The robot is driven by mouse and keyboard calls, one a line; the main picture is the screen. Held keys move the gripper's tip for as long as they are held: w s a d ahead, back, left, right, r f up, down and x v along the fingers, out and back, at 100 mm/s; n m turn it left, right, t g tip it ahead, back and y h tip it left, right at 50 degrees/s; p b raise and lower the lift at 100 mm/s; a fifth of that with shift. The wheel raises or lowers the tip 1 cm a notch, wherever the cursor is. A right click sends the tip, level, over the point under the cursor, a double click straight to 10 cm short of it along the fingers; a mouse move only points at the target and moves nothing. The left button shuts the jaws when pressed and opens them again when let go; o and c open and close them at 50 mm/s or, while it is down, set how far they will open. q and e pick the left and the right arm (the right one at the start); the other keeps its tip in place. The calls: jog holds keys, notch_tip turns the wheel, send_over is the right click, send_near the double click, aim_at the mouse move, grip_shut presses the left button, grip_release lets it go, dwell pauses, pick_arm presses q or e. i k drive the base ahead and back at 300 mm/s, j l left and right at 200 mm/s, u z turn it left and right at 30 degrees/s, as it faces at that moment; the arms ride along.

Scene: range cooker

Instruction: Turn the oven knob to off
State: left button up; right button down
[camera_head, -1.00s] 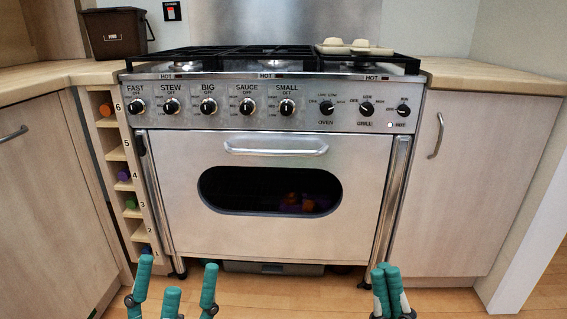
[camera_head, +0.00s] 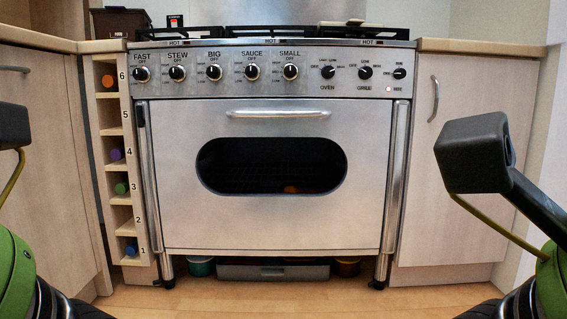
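The oven knob (camera_head: 328,72) is a small black dial on the cooker's steel front panel, right of the middle, above the word OVEN. Small markings surround it; its exact setting is too small to read surely. The grill knob (camera_head: 365,72) and a third small knob (camera_head: 400,73) are to its right. Nothing touches the oven knob. Black and green parts of my arms show at the left and right edges, but the fingers of both my grippers are out of view.
The oven door (camera_head: 270,225) is shut, with a bar handle (camera_head: 278,114). Cabinets flank the cooker (camera_head: 397,170). The space before the panel is clear.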

aim_at(328, 72)
jog(key=j+z, duration=0.25)
jog(key=j, duration=0.6)
jog(key=j+z, duration=0.25)
jog(key=j, duration=0.6)
jog(key=k, duration=0.05)
